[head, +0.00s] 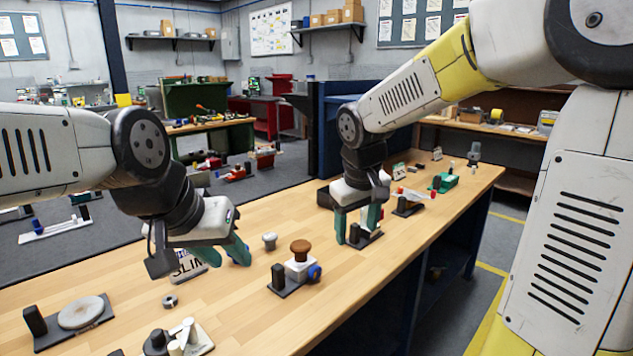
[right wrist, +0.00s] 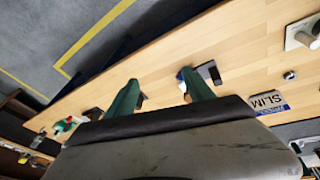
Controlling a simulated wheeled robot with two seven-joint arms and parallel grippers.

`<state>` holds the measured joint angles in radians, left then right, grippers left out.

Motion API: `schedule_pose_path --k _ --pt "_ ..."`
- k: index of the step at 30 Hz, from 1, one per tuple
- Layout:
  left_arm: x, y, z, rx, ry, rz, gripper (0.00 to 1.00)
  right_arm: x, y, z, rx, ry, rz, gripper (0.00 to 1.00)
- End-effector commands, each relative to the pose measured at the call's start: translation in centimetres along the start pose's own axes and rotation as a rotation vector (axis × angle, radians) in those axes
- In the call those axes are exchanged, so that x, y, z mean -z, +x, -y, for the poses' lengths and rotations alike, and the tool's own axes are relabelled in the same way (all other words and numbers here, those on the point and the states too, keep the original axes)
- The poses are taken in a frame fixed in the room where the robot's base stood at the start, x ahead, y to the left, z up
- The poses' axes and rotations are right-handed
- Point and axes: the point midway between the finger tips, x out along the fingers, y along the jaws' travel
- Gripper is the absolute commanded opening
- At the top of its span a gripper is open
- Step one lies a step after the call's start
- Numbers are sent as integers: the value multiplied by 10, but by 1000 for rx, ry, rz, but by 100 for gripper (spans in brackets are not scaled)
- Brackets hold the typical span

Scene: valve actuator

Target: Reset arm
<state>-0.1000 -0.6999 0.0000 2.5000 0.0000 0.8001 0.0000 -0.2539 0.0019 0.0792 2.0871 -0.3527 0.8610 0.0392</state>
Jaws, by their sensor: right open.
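The valve actuator (head: 299,266) stands on the wooden bench, a pale block with a brown knob on top, a blue side cap and a dark base plate. My right gripper (head: 357,225) is open, fingers pointing down, beyond and right of the valve. A black block on a dark base (head: 364,241) shows by its fingers; contact cannot be told. In the right wrist view, my right gripper (right wrist: 160,78) has its green fingers apart, the valve's dark base (right wrist: 209,72) partly behind one finger. My left gripper (head: 239,248) hovers left of the valve; its finger gap is hard to see.
A small pale knob (head: 269,240), a metal nut (head: 170,301), a lettered plate (head: 187,266) and a disc fixture (head: 80,312) lie on the bench (head: 235,310). Several fixtures stand farther along it, including a green one (head: 446,182). Bare wood surrounds the valve's front.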

Motion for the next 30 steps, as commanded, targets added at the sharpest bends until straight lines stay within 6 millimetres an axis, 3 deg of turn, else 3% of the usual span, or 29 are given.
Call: schedule_pose_path --k 1,6,15,21,30 --pt "0 0 0 0 0 0 36 -16 -15 -5 7 46 -27 62" --pt "0 0 0 0 0 0 36 -66 -50 -8 49 187 -111 62" --pt "0 0 0 0 0 0 36 -138 -81 6 122 397 -258 62" --pt "0 0 0 0 0 0 36 -154 -85 13 145 449 -300 62" --pt "0 0 0 0 0 0 36 -155 -85 14 147 452 -303 62"
